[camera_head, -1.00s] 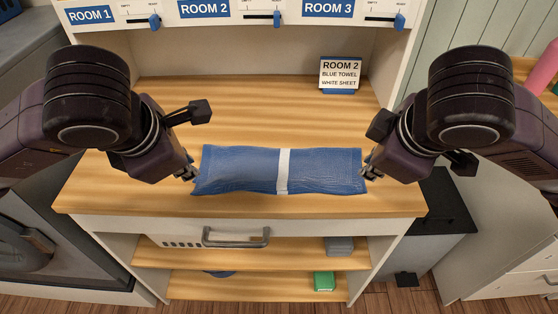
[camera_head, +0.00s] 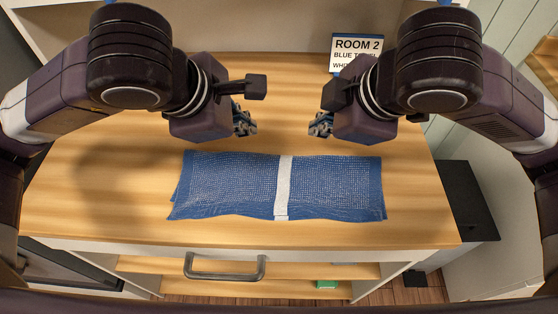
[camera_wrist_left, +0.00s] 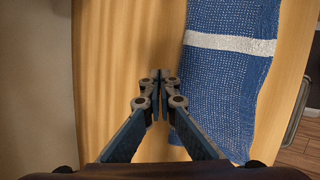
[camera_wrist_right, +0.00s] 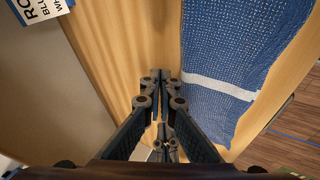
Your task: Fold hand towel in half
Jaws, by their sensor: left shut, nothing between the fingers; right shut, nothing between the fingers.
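The blue hand towel (camera_head: 235,185) with a white stripe lies on the wooden counter as a wide, layered strip, folded over, its lower layer showing slightly at the left edge. It also shows in the left wrist view (camera_wrist_left: 232,85) and the right wrist view (camera_wrist_right: 228,50). My left gripper (camera_head: 245,122) is shut and empty, above the counter behind the towel, left of the stripe. My right gripper (camera_head: 318,124) is shut and empty, also behind the towel, right of the stripe. Both are apart from the towel. In the wrist views the left fingertips (camera_wrist_left: 159,75) and right fingertips (camera_wrist_right: 160,75) are together.
A sign reading "ROOM 2, blue towel" (camera_head: 357,53) stands at the back right of the counter (camera_head: 120,170), partly covered by my right arm. A drawer handle (camera_head: 225,267) is below the front edge. The counter is bare left and right of the towel.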

